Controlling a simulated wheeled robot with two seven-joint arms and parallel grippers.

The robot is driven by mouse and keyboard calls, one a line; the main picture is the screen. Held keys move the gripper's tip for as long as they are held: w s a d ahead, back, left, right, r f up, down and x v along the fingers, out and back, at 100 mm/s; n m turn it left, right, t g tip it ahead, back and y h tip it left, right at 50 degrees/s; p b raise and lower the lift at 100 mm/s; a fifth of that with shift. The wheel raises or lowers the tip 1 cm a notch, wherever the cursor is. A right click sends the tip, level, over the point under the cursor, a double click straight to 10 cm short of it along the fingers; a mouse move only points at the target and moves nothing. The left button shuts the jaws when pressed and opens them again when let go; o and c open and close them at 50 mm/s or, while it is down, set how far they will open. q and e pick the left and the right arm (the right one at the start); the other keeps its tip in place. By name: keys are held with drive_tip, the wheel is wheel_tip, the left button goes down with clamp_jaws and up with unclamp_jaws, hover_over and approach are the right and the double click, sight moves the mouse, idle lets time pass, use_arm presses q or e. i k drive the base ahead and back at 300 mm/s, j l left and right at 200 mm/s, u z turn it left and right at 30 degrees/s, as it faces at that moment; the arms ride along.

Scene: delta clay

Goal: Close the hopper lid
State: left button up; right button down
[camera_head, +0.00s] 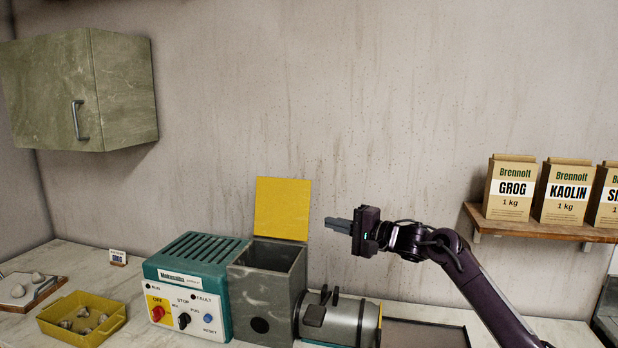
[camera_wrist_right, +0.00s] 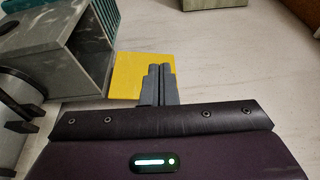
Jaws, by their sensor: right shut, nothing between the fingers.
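The yellow hopper lid (camera_head: 283,208) stands open and upright at the back edge of the grey hopper (camera_head: 268,290), whose top opening shows. The lid also shows in the right wrist view (camera_wrist_right: 128,76), behind my fingers, next to the hopper (camera_wrist_right: 70,50). My right gripper (camera_head: 338,225) is shut and empty. It is to the right of the lid, about level with its lower half, and in the head view a gap shows between fingertips and lid. Whether the fingers are in front of the lid's face in depth is hard to tell. My left gripper is not in view.
A teal control box (camera_head: 195,270) with knobs adjoins the hopper on the left. A grey metal cylinder (camera_head: 345,318) with a dark clamp lies to its right. A yellow tray (camera_head: 83,318) holds several lumps. A shelf (camera_head: 540,226) with paper bags is at right; a green cabinet (camera_head: 80,90) hangs upper left.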

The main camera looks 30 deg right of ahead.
sight(282, 211)
drive_tip(key=i+l, duration=0.75)
